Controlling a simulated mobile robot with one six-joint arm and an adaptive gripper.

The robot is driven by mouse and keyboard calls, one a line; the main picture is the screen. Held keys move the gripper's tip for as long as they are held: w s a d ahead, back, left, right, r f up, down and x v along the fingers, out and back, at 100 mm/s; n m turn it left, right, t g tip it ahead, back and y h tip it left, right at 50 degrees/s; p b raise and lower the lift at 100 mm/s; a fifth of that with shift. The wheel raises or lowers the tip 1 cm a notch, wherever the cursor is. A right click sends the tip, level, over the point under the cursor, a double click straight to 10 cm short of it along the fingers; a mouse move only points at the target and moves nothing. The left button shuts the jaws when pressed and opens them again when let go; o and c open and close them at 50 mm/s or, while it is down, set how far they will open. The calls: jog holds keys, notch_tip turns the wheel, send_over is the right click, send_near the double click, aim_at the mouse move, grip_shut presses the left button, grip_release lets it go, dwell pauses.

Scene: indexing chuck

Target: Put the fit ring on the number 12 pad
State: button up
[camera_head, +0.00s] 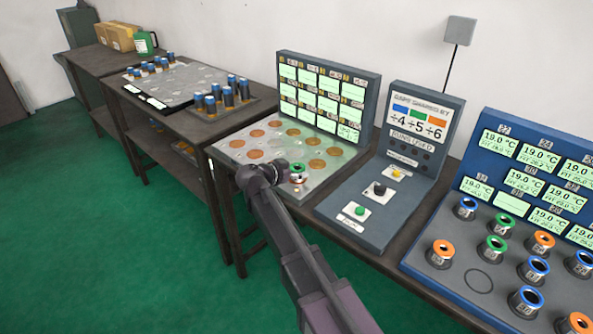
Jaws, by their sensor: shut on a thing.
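A metal ring with a green top (298,168) is at the right side of the grey pad plate (235,147). My gripper (293,177) is shut on this ring, and the ring looks upright. Whether the ring touches the plate or hangs just above it I cannot tell. The plate carries several round copper and pale pads. Their numbers are too small to read, so I cannot pick out pad 12. My gripper and wrist cover the plate's front right part.
A display panel (322,98) stands behind the plate. A button console (380,180) is close on the right. Further right, a blue station (455,265) holds several coloured rings and one empty circle. Blue-topped cylinders (229,96) stand on the left table.

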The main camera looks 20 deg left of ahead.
jog(key=shift+s+d+f, duration=0.1)
jog(key=shift+f, duration=0.2)
jog(key=o, duration=1.3)
jog(key=shift+r, duration=0.15)
jog(key=shift+r+p, duration=0.65)
jog(key=shift+p, duration=0.1)
jog(key=p+v, duration=0.4)
jog(key=v, duration=0.7)
jog(key=shift+s+a+r, duration=0.15)
jog(key=shift+s+a, duration=0.15)
